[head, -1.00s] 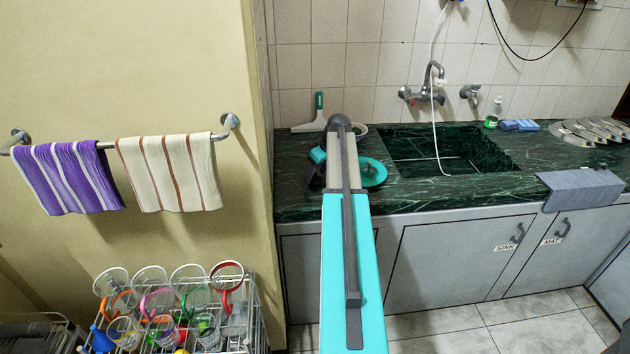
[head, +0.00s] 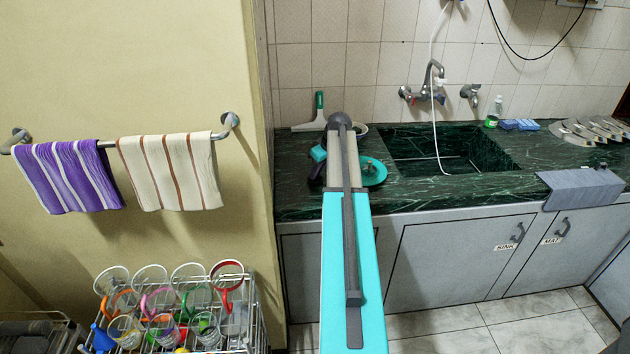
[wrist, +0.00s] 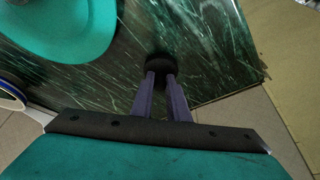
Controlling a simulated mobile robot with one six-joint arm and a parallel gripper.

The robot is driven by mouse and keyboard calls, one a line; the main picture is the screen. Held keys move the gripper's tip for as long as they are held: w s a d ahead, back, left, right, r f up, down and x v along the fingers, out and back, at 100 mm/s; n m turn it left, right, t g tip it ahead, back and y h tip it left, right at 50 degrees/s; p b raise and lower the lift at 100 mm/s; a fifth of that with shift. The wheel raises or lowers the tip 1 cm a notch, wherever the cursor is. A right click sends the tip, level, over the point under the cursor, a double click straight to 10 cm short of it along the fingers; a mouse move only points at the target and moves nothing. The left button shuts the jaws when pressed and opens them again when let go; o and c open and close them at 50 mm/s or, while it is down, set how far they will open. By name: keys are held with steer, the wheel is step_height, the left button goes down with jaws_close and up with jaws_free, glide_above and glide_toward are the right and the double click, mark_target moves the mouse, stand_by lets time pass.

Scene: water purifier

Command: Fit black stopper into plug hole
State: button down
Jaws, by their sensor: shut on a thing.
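My gripper (wrist: 159,77) is shut on a small round black stopper (wrist: 159,58) in the wrist view. The purple fingers run almost side by side up to it. The stopper is seen against the green marble counter (wrist: 205,45); I cannot tell how high it is above it. In the head view my gripper (head: 315,178) is small and dark, over the counter left of my column, partly hidden. The sink basin (head: 450,152) lies to its right. The plug hole cannot be made out in either view.
A teal plate (head: 375,173) lies between my gripper and the sink; it also shows in the wrist view (wrist: 60,30). A squeegee (head: 318,110) leans at the back wall. A faucet (head: 430,85) is above the sink. A grey cloth (head: 585,187) hangs over the front edge.

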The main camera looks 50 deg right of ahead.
mark_target(318, 179)
steer(key=shift+a+f, duration=0.1)
steer(key=shift+f, duration=0.05)
steer(key=shift+r+b, duration=0.55)
steer(key=shift+r, duration=0.85)
steer(key=shift+s+r, duration=0.2)
steer(key=shift+r, duration=0.05)
steer(key=s+r+b, duration=0.1)
steer(key=s+b, duration=0.2)
steer(key=s, duration=1.2)
steer(key=shift+s+r, duration=0.3)
